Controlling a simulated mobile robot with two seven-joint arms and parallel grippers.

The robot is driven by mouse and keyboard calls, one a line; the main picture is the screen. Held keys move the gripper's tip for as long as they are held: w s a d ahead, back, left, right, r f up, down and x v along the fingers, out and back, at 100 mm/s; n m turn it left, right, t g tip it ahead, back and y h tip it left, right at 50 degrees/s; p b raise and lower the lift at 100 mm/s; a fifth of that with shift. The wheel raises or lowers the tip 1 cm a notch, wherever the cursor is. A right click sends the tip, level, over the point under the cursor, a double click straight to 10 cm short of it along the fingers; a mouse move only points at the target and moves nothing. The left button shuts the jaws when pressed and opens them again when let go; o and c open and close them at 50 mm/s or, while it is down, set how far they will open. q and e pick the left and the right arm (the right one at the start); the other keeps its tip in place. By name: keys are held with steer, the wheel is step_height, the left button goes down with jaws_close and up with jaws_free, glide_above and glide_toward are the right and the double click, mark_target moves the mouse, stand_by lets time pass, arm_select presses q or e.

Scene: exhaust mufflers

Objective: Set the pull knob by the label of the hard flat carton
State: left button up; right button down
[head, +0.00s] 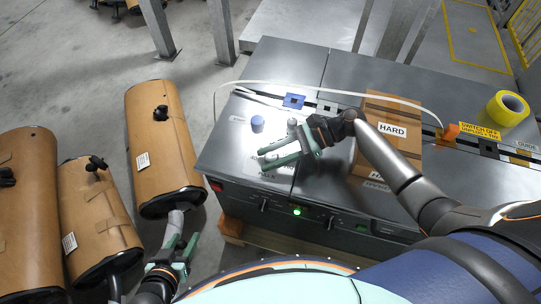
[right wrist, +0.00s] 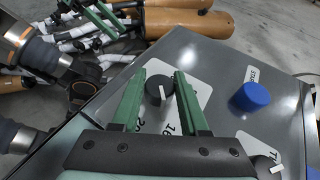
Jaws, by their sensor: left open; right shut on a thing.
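The hard flat carton (head: 375,150) lies on the machine's grey top, right of my right gripper. Its label reads HARD (head: 393,131). My right gripper (head: 263,159) reaches over the machine top left of the carton. In the right wrist view, its green fingers (right wrist: 160,95) are shut on a black round knob (right wrist: 157,86) with a white pointer line. The knob stands on a white label plate with partly hidden numbers (right wrist: 188,103). In the head view the gripper hides most of the knob. My left gripper (head: 176,243) is open and empty near a muffler's pipe end.
A blue button (head: 257,124) and a grey knob (head: 292,126) stand behind the gripper. A yellow tape roll (head: 507,108) lies at right.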

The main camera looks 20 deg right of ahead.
stand_by(0.3)
steer(key=c, duration=0.8)
jaws_free()
steer(key=shift+c, duration=0.2)
steer(key=o, duration=0.4)
steer(key=v, duration=1.2)
steer(key=shift+w+d+r+p, duration=0.1)
steer(key=shift+w+d+p, duration=0.05)
steer(key=shift+d+p, duration=0.15)
steer(key=shift+a, duration=0.1)
